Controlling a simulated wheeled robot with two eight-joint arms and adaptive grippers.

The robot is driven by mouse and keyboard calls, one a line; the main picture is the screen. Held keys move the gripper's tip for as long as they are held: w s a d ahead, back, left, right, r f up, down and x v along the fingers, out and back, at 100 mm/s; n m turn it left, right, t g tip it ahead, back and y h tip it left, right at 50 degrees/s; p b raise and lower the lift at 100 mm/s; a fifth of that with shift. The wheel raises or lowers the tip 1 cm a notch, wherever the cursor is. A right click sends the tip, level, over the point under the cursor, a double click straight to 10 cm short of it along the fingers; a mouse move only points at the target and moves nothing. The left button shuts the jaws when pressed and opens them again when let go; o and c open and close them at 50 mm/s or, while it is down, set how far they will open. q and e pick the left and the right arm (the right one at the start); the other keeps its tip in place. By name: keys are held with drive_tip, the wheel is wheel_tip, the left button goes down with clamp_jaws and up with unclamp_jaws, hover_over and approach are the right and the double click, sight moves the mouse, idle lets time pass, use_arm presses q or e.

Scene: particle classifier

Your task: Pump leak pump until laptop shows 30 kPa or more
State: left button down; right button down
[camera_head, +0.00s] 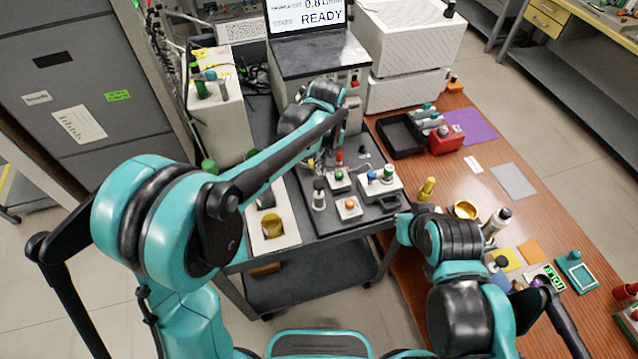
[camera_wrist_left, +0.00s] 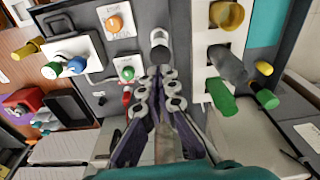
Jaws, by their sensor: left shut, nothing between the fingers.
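The laptop screen (camera_head: 307,14) is at the top of the head view. Its upper line begins with about 0.8 and is partly cut off; below it reads READY. A small white cylinder with a dark grey top (camera_head: 319,196), which looks like the leak pump, stands upright on the dark cart top. It also shows in the left wrist view (camera_wrist_left: 159,46). My left gripper (camera_wrist_left: 160,72) is shut and empty, its fingertips pointing at this cylinder; I cannot tell whether they touch. In the head view its fingers are mostly hidden by my left forearm.
Beside the cylinder are boxes with a green button (camera_head: 338,178), an orange button (camera_head: 350,204) and blue and green knobs (camera_head: 382,177). A white panel with a yellow cup (camera_head: 272,225) lies to the left. The wooden table at right holds a black tray (camera_head: 400,137) and several small items.

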sight(320, 184)
use_arm(q)
drive_tip(key=f+b, duration=0.1)
drive_tip(key=f, duration=0.1)
drive_tip(key=f+b, duration=0.3)
drive_tip(key=f, duration=0.1)
drive_tip(key=shift+w+a+f, duration=0.1)
drive_tip(key=shift+w+f, duration=0.25)
drive_tip(key=shift+f, duration=0.05)
drive_tip(key=shift+r, duration=0.1)
